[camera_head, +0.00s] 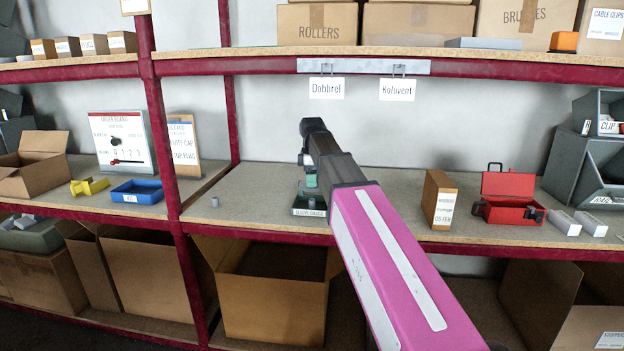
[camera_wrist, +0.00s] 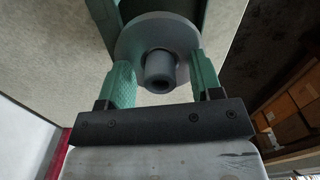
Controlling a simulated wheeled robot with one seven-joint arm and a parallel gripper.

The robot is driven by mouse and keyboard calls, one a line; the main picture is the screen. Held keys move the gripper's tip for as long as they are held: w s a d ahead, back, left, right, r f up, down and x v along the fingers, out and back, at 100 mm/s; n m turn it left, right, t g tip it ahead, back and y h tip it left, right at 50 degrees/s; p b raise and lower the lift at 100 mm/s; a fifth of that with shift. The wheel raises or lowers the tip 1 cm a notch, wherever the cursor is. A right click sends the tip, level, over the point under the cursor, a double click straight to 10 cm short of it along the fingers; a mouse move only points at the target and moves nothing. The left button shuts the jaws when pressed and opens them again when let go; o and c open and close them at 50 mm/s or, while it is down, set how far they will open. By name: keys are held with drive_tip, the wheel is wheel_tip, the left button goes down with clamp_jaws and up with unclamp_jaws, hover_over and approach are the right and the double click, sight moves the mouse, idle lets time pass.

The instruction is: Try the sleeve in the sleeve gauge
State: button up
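The sleeve gauge (camera_head: 309,210) stands on the middle shelf board, a dark green base with a white-lettered front, partly hidden by my arm. In the wrist view a round grey disc (camera_wrist: 132,38) shows with a short grey tube (camera_wrist: 160,68) at its middle, its dark bore facing the camera. I cannot tell whether this tube is the sleeve or part of the gauge. My gripper (camera_wrist: 163,75) has its green fingers apart on either side of the tube, with gaps to it. In the head view a small grey cylinder (camera_head: 215,202) stands alone left of the gauge.
A blue bin (camera_head: 137,192) and a yellow piece (camera_head: 89,187) lie beyond the left post (camera_head: 160,120). A brown box (camera_head: 439,200) and an open red box (camera_head: 509,198) stand right of the gauge. Board left of the gauge is mostly clear.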

drive_tip(key=shift+r, duration=0.1)
wheel_tip(320, 180, up, 11)
drive_tip(key=shift+f, duration=0.2)
idle(0.4)
idle(0.4)
